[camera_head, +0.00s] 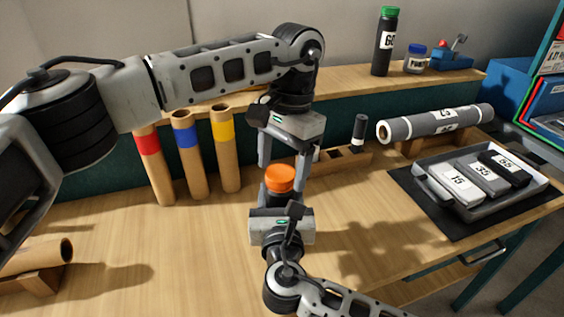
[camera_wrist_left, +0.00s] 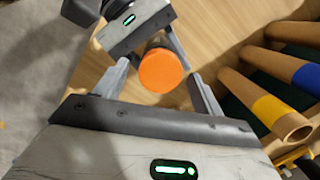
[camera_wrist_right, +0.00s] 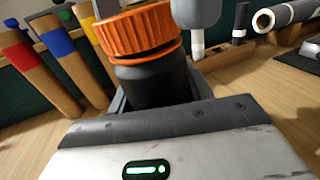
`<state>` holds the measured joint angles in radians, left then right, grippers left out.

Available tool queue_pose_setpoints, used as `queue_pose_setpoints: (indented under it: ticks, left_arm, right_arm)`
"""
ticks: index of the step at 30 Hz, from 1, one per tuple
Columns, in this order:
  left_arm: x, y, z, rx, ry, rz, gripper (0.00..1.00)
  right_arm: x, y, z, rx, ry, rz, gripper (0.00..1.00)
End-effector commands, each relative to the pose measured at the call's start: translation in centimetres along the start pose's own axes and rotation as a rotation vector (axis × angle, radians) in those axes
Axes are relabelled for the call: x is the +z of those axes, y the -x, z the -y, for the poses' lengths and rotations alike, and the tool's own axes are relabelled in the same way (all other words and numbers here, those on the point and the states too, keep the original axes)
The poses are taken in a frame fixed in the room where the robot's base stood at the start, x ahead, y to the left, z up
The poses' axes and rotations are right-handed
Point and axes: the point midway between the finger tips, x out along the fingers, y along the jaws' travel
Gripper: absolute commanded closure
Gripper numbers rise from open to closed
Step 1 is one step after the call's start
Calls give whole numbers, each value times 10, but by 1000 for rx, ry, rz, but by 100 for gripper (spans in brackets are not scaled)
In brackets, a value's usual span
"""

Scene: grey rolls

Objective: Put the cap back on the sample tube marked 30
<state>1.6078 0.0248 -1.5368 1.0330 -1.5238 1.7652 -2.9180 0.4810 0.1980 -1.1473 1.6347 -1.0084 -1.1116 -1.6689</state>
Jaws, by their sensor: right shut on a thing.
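A dark sample tube (camera_head: 277,198) with an orange cap (camera_head: 280,178) on top stands upright above the table. My right gripper (camera_head: 280,204) is shut on the tube's body, as the right wrist view shows on the tube (camera_wrist_right: 152,84). In that view the cap (camera_wrist_right: 137,32) sits at the tube's top with a thin orange ring below it; I cannot tell how tightly it is seated. My left gripper (camera_head: 286,162) points down just above the cap, its fingers apart on either side. The left wrist view shows the cap (camera_wrist_left: 163,71) between them. No number is visible on this tube.
Cardboard tubes with red, blue and yellow bands (camera_head: 224,150) lean behind on the left. A wooden block (camera_head: 345,156) holds a small dark tube. A tray (camera_head: 485,210) with labelled pieces is at the right. A green-capped tube (camera_head: 384,55) stands on the back shelf.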

Motion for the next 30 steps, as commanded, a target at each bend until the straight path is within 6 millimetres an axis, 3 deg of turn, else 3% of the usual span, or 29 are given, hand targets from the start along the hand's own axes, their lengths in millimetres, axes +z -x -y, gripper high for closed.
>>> queue_pose_setpoints:
  ticks: [8, 18, 30]
  left_arm:
    - [1, 5, 0, -1, 2, -1, 31]
    - [6, 43, 0, -1, 2, 0, 31]
    - [7, 44, 0, 0, 50, -2, 35]
  right_arm:
    - [-1, 0, 0, -1, 1, -2, 100]
    - [-1, 0, 0, -1, 1, -2, 100]
    - [-1, 0, 0, -1, 1, -2, 100]
